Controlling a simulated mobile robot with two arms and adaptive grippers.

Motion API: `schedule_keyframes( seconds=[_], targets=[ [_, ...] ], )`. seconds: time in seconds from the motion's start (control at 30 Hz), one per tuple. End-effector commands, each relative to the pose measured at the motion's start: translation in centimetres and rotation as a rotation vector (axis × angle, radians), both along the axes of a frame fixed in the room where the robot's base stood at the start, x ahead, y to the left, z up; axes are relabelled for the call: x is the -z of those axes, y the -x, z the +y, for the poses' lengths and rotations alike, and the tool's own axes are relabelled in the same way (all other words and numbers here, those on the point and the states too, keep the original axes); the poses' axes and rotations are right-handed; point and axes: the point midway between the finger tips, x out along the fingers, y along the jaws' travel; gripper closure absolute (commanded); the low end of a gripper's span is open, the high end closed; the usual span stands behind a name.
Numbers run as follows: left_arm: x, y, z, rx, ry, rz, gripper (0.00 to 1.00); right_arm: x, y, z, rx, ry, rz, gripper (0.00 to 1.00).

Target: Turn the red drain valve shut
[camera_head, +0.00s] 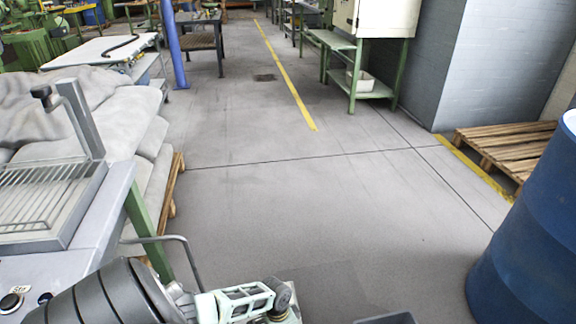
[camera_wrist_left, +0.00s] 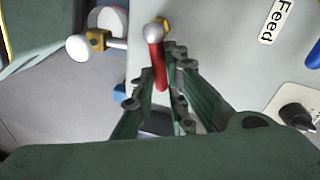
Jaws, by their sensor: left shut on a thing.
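The red drain valve handle (camera_wrist_left: 158,68) shows in the left wrist view as a short red lever with a silver rounded end, beside a yellow-brass fitting at its top. My left gripper (camera_wrist_left: 160,76) has its dark green fingers on both sides of the red lever and is shut on it. The lower part of the lever is partly hidden by the fingers. In the head view only a pale green part of my left arm end shows at the bottom edge, and the valve is not visible there. My right gripper is in neither view.
A white round knob on a brass fitting (camera_wrist_left: 95,42) sits left of the red handle. A "Feed" label (camera_wrist_left: 276,22) and a black knob (camera_wrist_left: 297,115) are to the right.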

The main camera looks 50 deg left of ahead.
Motion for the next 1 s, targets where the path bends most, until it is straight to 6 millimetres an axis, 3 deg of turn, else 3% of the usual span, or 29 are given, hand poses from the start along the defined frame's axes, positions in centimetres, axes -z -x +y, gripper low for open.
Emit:
schedule_keyframes(
  seconds=[0.4, 1.0],
  targets=[
    [0.0, 0.2, -1.6, 0.247, 0.006, -0.004, 1.00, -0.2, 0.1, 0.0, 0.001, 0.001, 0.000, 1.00],
    [0.0, 0.4, -1.9, 0.305, 0.007, -0.003, 1.00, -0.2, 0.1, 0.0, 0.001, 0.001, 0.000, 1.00]
  ],
)
